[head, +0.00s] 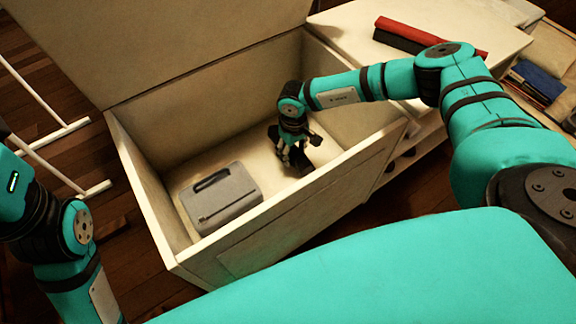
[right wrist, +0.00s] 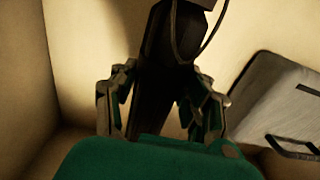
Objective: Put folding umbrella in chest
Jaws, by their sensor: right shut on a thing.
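The open chest (head: 140,185) stands in the middle of the head view, its lid raised at the back. My right gripper (head: 293,150) is down inside the chest, toward its right end. It is shut on the black folding umbrella (right wrist: 158,75). In the right wrist view the umbrella runs between the two fingers (right wrist: 160,100), with a thin strap loop at its upper end. In the head view the umbrella is a small dark shape, mostly hidden by the gripper. I cannot tell whether it touches the chest floor. My left arm shows at the left edge, but its gripper is outside the frame.
A grey case with a dark handle (head: 221,197) lies on the chest floor at the left; it also shows in the right wrist view (right wrist: 280,115). A white cabinet with red and black items (head: 430,38) stands at the right. The chest floor between case and gripper is clear.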

